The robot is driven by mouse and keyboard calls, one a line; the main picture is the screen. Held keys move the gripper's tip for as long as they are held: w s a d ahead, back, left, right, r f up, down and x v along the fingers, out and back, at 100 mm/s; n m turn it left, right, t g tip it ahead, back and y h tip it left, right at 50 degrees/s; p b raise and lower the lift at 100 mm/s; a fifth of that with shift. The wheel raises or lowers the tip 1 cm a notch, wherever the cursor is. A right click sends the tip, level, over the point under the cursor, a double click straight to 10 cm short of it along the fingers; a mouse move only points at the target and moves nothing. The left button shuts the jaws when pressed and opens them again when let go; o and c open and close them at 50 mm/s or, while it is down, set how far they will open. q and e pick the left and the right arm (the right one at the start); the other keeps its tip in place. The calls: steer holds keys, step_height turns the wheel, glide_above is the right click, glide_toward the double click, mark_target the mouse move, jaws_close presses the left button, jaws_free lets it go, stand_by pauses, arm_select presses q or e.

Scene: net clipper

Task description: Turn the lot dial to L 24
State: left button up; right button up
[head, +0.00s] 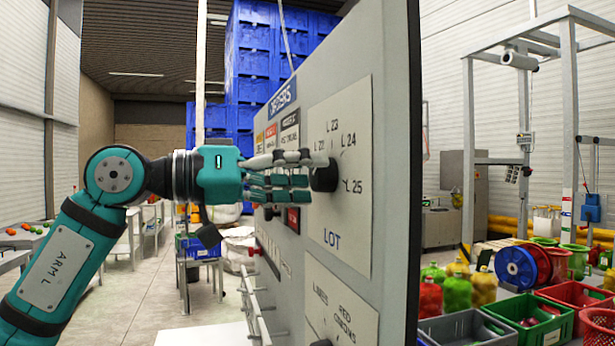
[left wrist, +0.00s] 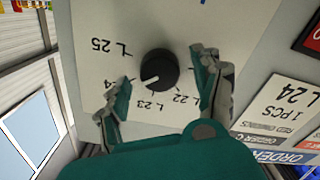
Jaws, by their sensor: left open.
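The lot dial is a round black knob (head: 325,176) on a pale LOT plate (head: 345,220) marked L 22 to L 25. It also shows in the left wrist view (left wrist: 160,66), where its white pointer line points down-left, towards the L 24 side past L 23. The L 24 label there is partly hidden by a finger, so exact alignment is unclear. My left gripper (head: 305,170) is at the dial, also seen in the left wrist view (left wrist: 165,80). Its fingers are open on both sides of the dial, with visible gaps. My right gripper is not in view.
The grey panel (head: 385,120) stands upright. Another selector plate (head: 340,305) is below the LOT plate. An order card (left wrist: 290,100) reads L 24, 1 PCS. Crates (head: 530,320) and filled net bags (head: 457,292) stand to the right, beyond the panel.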

arm_select(q)
steer(key=v, duration=1.1)
